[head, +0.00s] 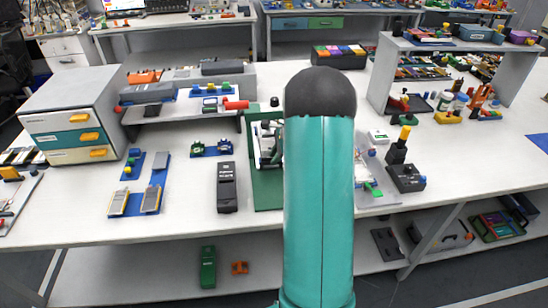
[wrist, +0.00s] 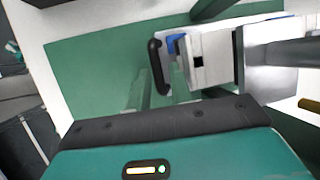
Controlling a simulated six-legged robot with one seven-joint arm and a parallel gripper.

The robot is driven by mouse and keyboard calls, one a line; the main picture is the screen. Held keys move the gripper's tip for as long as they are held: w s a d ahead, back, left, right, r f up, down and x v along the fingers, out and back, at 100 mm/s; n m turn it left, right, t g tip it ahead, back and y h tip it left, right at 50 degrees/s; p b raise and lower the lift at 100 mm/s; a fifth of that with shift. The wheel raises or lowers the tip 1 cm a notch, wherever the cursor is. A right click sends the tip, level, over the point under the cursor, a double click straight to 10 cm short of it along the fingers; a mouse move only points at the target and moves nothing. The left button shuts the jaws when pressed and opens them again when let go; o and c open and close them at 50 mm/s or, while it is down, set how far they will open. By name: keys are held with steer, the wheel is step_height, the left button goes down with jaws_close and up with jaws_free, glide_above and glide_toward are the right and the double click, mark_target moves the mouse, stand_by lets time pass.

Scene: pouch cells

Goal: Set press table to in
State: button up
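The press stands on a green base plate (head: 266,190) in the middle of the bench in the head view. My teal arm covers its right side. White and dark parts of the press (head: 268,142) show just left of the arm. In the wrist view, the green plate (wrist: 85,75) fills much of the picture. A pale block with blue at its edge, likely the press table (wrist: 208,68), has an upright black handle (wrist: 158,68) at its left. A grey metal body is right of it.
A drawer unit (head: 75,115) stands at the left, beside a low shelf with tools. A black device (head: 227,187) lies left of the green plate. A black box with a knob (head: 405,178) and a raised shelf (head: 390,75) are at the right. Bare bench lies along the front left.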

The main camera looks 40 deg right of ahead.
steer(key=v, duration=1.2)
steer(key=shift+s+r, duration=0.15)
steer(key=shift+r, duration=0.15)
steer(key=shift+d, duration=0.1)
steer(key=s+a+r+n, duration=0.1)
steer(key=a+r+n, duration=0.2)
steer(key=a, duration=0.4)
steer(key=s+a+r+n+h, duration=0.1)
steer(key=a+r+n, duration=0.3)
steer(key=a, duration=0.4)
steer(key=s+a+r+n, duration=0.1)
steer(key=a+r+n, duration=0.2)
steer(key=a, duration=0.4)
steer(key=s+a+n+t+h, duration=0.1)
steer(key=s+a+n, duration=1.3)
steer(key=a, duration=0.3)
steer(key=shift+r+h, duration=0.3)
steer(key=shift+r, duration=0.05)
